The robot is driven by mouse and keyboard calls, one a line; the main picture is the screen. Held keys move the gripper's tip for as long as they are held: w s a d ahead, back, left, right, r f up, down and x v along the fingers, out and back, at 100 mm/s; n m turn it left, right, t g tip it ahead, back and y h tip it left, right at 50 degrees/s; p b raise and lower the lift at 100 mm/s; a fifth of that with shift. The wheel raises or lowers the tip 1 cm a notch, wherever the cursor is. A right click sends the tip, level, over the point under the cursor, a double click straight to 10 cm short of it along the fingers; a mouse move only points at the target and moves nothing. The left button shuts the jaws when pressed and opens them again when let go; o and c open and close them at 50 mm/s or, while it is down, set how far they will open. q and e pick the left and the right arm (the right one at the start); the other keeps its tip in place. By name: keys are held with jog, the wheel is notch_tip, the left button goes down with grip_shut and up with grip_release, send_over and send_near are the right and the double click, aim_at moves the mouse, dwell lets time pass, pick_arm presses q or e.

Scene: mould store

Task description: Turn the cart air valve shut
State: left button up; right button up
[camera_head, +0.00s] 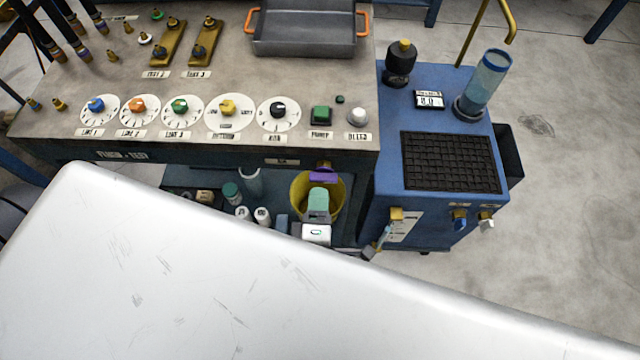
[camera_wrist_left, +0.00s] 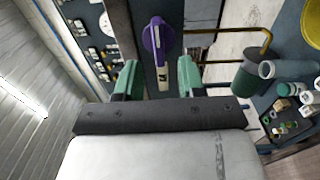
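A valve with a purple lever (camera_head: 323,175) sits on the front of the bench below its top edge. My right gripper is out of view.
The bench top (camera_head: 215,95) holds dials, a green button (camera_head: 321,114) and a grey tray (camera_head: 305,30). A yellow bucket (camera_head: 335,207) and several bottles stand on a low shelf close around my left gripper. Floor right of the cart is clear.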

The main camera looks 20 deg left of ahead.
pick_arm(q)
jog(key=v, duration=0.6)
jog(key=shift+b, duration=0.35)
